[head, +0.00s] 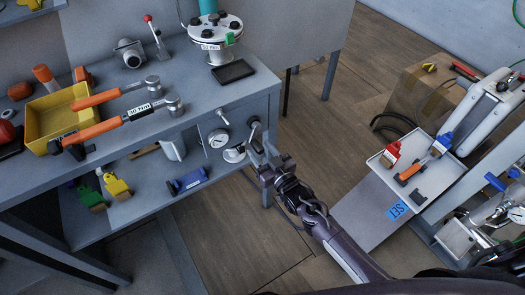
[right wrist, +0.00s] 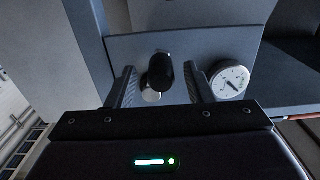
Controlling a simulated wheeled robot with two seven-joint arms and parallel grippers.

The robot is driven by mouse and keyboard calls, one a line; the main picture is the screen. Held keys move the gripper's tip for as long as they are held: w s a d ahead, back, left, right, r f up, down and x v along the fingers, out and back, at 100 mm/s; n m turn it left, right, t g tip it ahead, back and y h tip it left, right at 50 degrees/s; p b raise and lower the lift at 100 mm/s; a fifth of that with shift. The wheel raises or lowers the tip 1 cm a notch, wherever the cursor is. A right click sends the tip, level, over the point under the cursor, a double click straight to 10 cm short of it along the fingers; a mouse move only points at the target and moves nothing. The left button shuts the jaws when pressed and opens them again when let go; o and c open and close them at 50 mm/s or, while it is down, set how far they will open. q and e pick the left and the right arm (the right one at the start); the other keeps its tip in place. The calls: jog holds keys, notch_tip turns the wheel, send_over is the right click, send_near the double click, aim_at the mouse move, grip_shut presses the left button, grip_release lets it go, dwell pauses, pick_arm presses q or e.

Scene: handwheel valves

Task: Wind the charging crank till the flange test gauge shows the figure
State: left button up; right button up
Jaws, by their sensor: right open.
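My right gripper (head: 262,158) is at the front right corner of the grey workbench, by the crank's panel (head: 206,126). In the right wrist view its two fingers (right wrist: 161,84) are apart, with the crank's black grip (right wrist: 160,70) between them; I cannot tell whether either finger touches it. A silver round part (right wrist: 150,95) shows below the grip. A round white gauge (head: 219,138) with a dark needle is on the panel; it also shows right of the fingers in the right wrist view (right wrist: 230,80). Its figures are too small to read. My left gripper is out of view.
On the bench stand a bolted flange (head: 214,30), a dark tray (head: 234,71), orange-handled wrenches (head: 110,125) and a yellow bin (head: 52,108). Coloured tools lie on the shelf below. At right are a white tray (head: 447,180) and a cardboard box (head: 420,90). Floor between is mostly clear.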

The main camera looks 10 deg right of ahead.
jog(key=shift+p+v, duration=1.4)
jog(key=shift+v, duration=1)
jog(key=shift+s+d, duration=0.25)
jog(key=shift+s, duration=0.35)
